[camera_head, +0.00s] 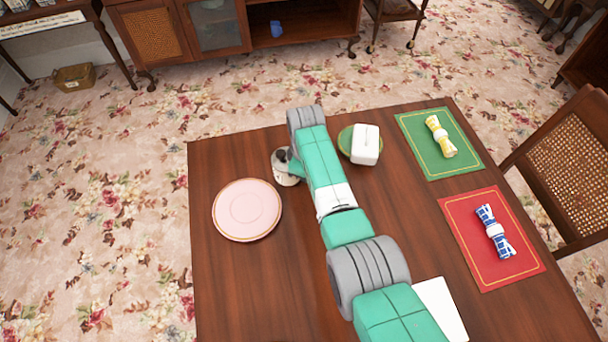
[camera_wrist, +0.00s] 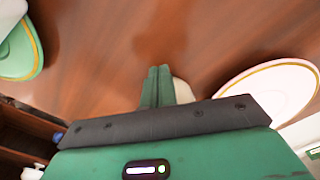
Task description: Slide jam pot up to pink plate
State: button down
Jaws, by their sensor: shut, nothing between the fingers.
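The pink plate (camera_head: 246,210) with a gold rim lies flat at the table's left side; it shows at the right of the wrist view (camera_wrist: 275,92). The cream jam pot (camera_head: 285,178) stands just up and right of the plate, close to its rim; I cannot tell whether they touch. My gripper (camera_head: 288,160) is at the pot, partly covering it. In the wrist view the fingers (camera_wrist: 158,84) are together and empty, with a cream sliver of the pot (camera_wrist: 184,92) beside them on the plate side. The rest of the pot is hidden there.
A white butter dish (camera_head: 366,144) on a green saucer (camera_head: 346,141) stands right of my arm. Farther right are a green mat (camera_head: 420,150) and a red mat (camera_head: 475,263) with napkins. The wooden table (camera_head: 240,300) is clear below the plate.

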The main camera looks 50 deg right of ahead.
jog(key=shift+s+d+r+p, duration=0.1)
jog(key=shift+s+r+p, duration=0.15)
jog(key=shift+p, duration=0.15)
jog(key=s+p, duration=0.2)
jog(key=s+d+p, duration=0.1)
jog(key=p, duration=0.1)
jog(key=shift+s+r, duration=0.3)
jog(key=shift+r, duration=0.05)
notch_tip(320, 180, up, 9)
jog(key=p, duration=0.2)
jog(key=shift+w+a, duration=0.1)
jog(key=shift+w, duration=0.05)
